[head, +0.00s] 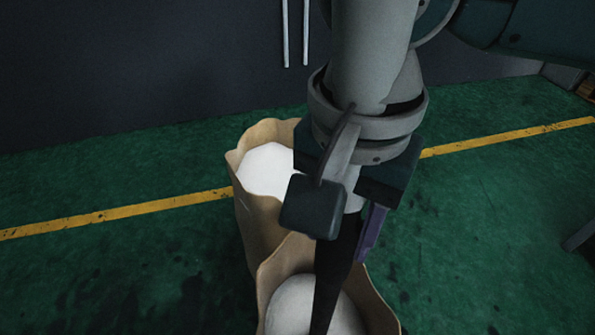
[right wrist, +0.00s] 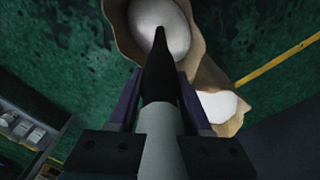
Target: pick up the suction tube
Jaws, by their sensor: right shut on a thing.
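The suction tube shows in the head view as a dark tapered nozzle (head: 336,262) pointing down from my right gripper (head: 362,235). In the right wrist view the tube (right wrist: 158,75) has a black tip and a pale grey body. There the purple fingers of my right gripper (right wrist: 158,100) lie on both sides of it, shut on it. The nozzle's tip is over the nearer paper bag, in front of its white contents; whether it touches them I cannot tell. My left gripper is not in view.
The nearer open paper bag (head: 275,262) holds a rounded white mass (head: 300,305). A second bag (head: 250,215) with white contents (head: 266,170) stands behind it. A yellow line (head: 120,212) crosses the green floor. A dark wall (head: 150,70) rises behind. Floor on the left is clear.

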